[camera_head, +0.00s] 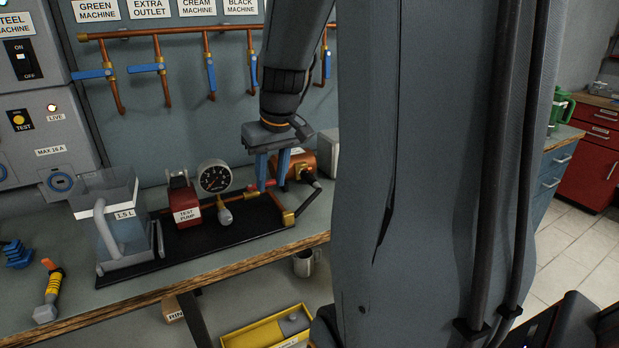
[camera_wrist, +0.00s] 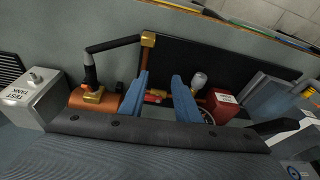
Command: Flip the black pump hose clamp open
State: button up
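The test pump (camera_head: 187,205) is a red box on a black base (camera_head: 228,223) on the bench, with a round gauge (camera_head: 215,177). A black hose (camera_head: 311,204) runs from a brass corner fitting (camera_head: 289,218) to a copper cylinder (camera_head: 298,160). In the wrist view the hose (camera_wrist: 112,44) ends in a black upright piece (camera_wrist: 91,72) on the cylinder; I cannot tell whether this is the clamp or how it stands. My gripper (camera_head: 271,187) points down with its blue fingers apart. In the wrist view a red and brass valve (camera_wrist: 155,96) shows between the fingers (camera_wrist: 159,82); contact is unclear.
A clear 1.5 L tank (camera_head: 107,225) stands left of the pump. A grey test tank (camera_wrist: 38,97) is beside the copper cylinder. Copper pipes with blue levers (camera_head: 146,68) line the wall. The yellow-handled tool (camera_head: 52,288) lies at the bench's left. My arm hides the right side.

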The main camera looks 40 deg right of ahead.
jog(key=m+t+b, duration=0.1)
jog(key=b, duration=0.3)
send_near(307, 169)
jog(key=shift+h, duration=0.4)
jog(key=shift+p+x, duration=0.4)
jog(key=shift+x, duration=3.8)
jog(key=shift+d, duration=0.1)
jog(key=shift+r, duration=0.1)
grip_shut()
